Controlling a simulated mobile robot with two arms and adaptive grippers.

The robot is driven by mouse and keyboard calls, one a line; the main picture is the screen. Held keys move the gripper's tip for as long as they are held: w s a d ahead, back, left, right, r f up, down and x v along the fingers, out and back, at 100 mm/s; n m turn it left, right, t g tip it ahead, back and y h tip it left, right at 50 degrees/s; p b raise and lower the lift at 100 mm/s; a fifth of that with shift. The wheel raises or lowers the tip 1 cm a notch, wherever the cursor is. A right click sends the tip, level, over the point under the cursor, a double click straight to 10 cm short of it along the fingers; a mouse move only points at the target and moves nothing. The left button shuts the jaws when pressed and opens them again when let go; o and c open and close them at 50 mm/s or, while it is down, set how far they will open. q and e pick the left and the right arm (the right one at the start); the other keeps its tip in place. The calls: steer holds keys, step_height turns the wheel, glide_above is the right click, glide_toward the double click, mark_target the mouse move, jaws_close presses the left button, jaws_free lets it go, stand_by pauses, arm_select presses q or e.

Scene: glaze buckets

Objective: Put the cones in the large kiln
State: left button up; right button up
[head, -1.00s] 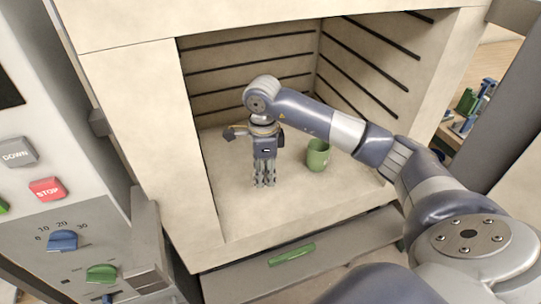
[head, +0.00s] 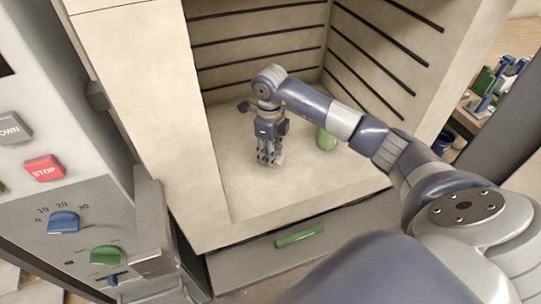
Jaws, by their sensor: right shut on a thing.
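The large kiln (head: 240,190) stands open before me, with its pale floor and dark grooved walls in view. My right gripper (head: 268,160) is inside it, pointing down with its fingertips low over or at the floor. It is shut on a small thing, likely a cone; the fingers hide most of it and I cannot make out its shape. A green cup (head: 326,139) stands on the kiln floor to the right of the gripper, partly hidden by my right arm. No other cone is clearly visible. My left gripper is out of view.
A control panel with a red stop button (head: 44,168), a blue knob (head: 63,222) and a green knob (head: 106,255) is at the left. A drawer with a green handle (head: 299,235) lies below the kiln opening. Several tools stand on a bench (head: 485,112) at the far right.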

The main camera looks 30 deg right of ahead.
steer(key=shift+f, duration=1.1)
steer(key=o, duration=1.1)
steer(key=shift+f, duration=0.15)
step_height(320, 180, up, 12)
steer(key=shift+r+b, duration=0.2)
steer(key=shift+b, duration=0.4)
